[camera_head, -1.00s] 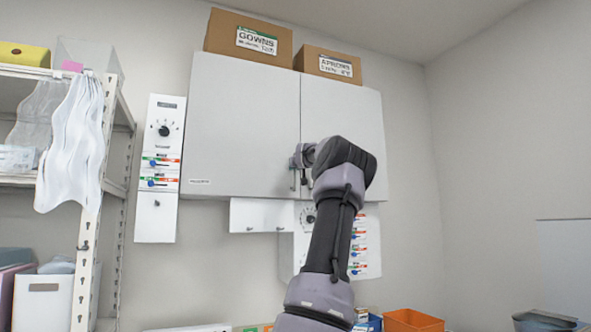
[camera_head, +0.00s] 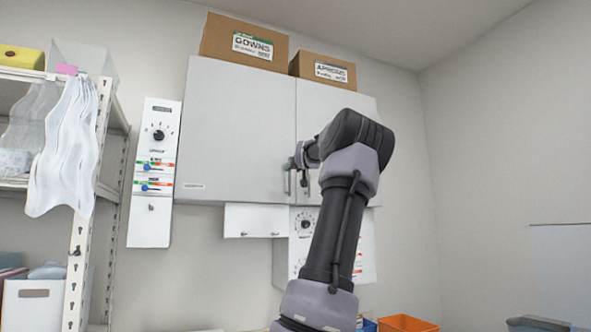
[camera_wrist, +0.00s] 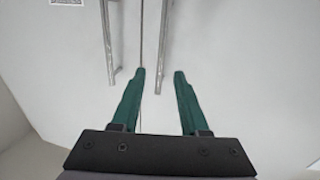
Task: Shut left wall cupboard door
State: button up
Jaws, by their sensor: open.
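The wall cupboard's left door (camera_head: 235,130) is a plain pale grey panel. It looks flush with the right door (camera_head: 340,100), with only a thin seam between them. My gripper (camera_head: 290,162) is in front of the doors' lower inner edges, partly hidden by my wrist. The left door's handle (camera_head: 288,182) shows just below it. In the wrist view my gripper (camera_wrist: 160,73) is open and empty, with its green fingers pointing at the door faces near the seam. Two bar handles (camera_wrist: 109,50) (camera_wrist: 165,45) flank the seam there. I cannot tell if the fingertips touch a door.
Boxes of gowns (camera_head: 245,42) and aprons (camera_head: 322,69) stand on the cupboard. A control panel (camera_head: 154,170) hangs left of it, and a small white wall unit (camera_head: 256,220) is below. A shelf rack (camera_head: 90,200) stands at far left. An orange bin (camera_head: 407,323) is low at right.

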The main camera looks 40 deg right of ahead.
jog(key=shift+v, duration=1.25)
jog(key=w+a+f+n+g+y, duration=0.1)
jog(key=w+a+f+y, duration=0.15)
jog(key=a+f, duration=0.6)
jog(key=w+a+f+n+g+y, duration=0.15)
jog(key=w+a+f, duration=0.3)
jog(key=a, duration=0.65)
jog(key=w+a+f+n+g+y, duration=0.1)
jog(key=w+a+f+g, duration=0.15)
jog(key=a+f, duration=0.6)
jog(key=s+a+f+g+y, duration=0.1)
jog(key=s+a+f, duration=0.3)
jog(key=s+a, duration=0.4)
jog(key=s+a+f+m+g+y, duration=0.1)
jog(key=s+a+f+y, duration=0.2)
jog(key=s+a, duration=0.5)
jog(key=s+a+f+g+y, duration=0.1)
jog(key=s+a+f, duration=0.4)
jog(key=s, duration=1.2)
jog(key=a+y, duration=0.1)
jog(key=a, duration=0.3)
jog(key=shift+s+f, duration=0.2)
jog(key=shift+f, duration=0.15)
